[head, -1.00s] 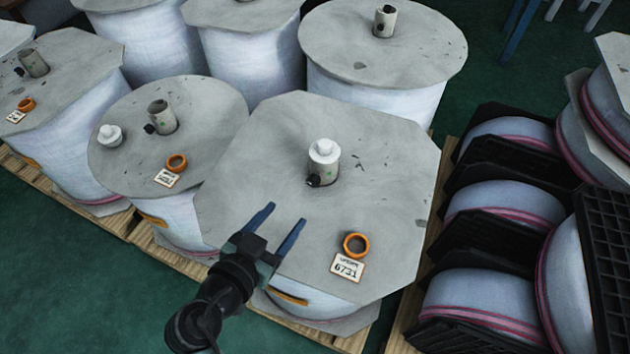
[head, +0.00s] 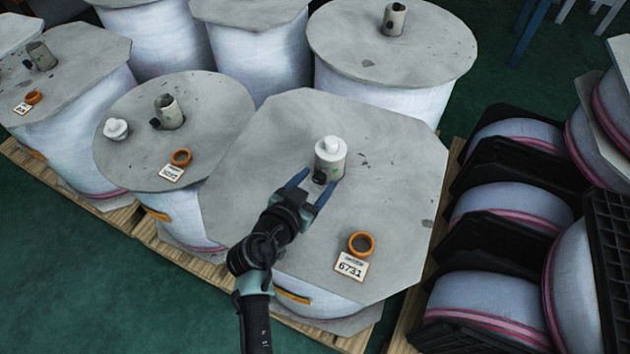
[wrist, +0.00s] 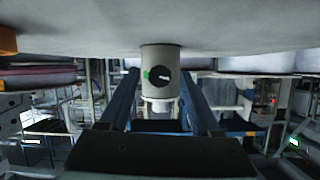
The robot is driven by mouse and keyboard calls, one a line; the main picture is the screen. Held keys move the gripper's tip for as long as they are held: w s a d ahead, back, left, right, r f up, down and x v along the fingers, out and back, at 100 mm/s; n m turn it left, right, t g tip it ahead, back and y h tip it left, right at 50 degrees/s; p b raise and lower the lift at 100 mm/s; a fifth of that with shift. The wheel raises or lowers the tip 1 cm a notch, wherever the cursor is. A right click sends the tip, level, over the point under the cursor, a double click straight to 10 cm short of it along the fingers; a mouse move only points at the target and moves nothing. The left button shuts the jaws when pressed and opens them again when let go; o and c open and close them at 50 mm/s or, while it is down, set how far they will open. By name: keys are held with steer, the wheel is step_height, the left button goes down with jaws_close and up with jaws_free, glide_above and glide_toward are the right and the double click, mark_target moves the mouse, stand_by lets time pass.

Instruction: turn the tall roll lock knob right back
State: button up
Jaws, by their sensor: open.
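The tall roll (head: 260,150) stands at the front middle, with a grey eight-sided top board. A short grey core (head: 330,160) with a white cap rises from it. The small black lock knob (head: 320,177) is on the core's near side. In the wrist view, which looks upside down, the knob (wrist: 159,77) shows a white line pointing right and a green patch at its left. My gripper (head: 313,186) is open, its blue fingers pointing at the core. In the wrist view the fingers (wrist: 160,92) flank the core, with gaps and nothing held.
An orange ring (head: 361,244) and a number card (head: 351,266) lie on the same top, right of my gripper. A lower roll (head: 130,155) with a loose white cap (head: 116,129) stands at left. Black racks (head: 510,165) of rolls stand at right.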

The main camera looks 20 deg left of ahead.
jaws_close()
steer(key=shift+a+f+n+h+b, duration=0.1)
steer(key=shift+f+n+h+b, duration=0.1)
steer(key=shift+n+h+b, duration=0.45)
steer(key=shift+r+n+b, duration=0.15)
steer(key=shift+n+b, duration=0.2)
steer(key=shift+b, duration=0.05)
jaws_free()
steer(key=p+v, duration=0.1)
steer(key=v, duration=1.2)
steer(key=shift+a, duration=0.1)
